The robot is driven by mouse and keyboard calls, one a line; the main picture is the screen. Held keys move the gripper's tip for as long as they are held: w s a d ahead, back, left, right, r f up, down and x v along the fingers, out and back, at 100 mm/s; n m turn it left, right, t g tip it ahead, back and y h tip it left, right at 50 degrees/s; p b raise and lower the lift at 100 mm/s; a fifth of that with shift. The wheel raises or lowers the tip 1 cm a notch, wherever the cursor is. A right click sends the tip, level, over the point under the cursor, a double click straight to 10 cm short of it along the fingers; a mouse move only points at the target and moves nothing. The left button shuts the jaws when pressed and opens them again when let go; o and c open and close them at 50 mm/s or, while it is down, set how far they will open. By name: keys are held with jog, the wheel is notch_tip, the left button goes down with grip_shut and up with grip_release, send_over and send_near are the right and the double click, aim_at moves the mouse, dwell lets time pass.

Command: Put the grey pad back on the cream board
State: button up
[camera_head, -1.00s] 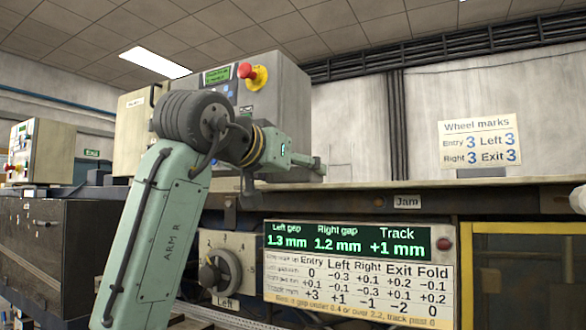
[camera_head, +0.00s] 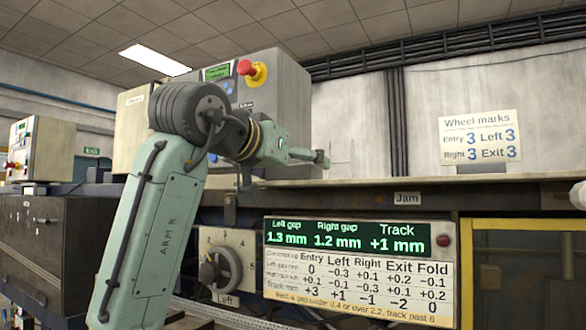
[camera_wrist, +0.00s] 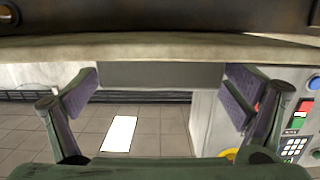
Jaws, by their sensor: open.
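My gripper (camera_head: 322,158) is at the end of the green arm, just above the long cream ledge (camera_head: 440,182) in the head view. In the wrist view my gripper (camera_wrist: 162,88) is open, with its two padded fingers wide apart. A flat grey rectangle (camera_wrist: 160,74), which looks like the grey pad, shows between the fingers. One long edge lies along a cream band (camera_wrist: 160,50), which looks like the cream board. I cannot tell whether the pad touches it or the fingers. I cannot make out the pad in the head view.
A grey control cabinet with a red stop button (camera_head: 245,68) stands behind the arm. Below the ledge are a dial (camera_head: 220,268), a green gap display (camera_head: 345,238) and a settings chart (camera_head: 355,285). A yellow-framed window (camera_head: 530,270) is at right. The cabinet's keypad (camera_wrist: 293,147) shows in the wrist view.

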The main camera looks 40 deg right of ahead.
jog(key=b+v, duration=0.3)
jog(key=v, duration=0.8)
jog(key=shift+s+a, duration=0.2)
jog(key=shift+f, duration=0.1)
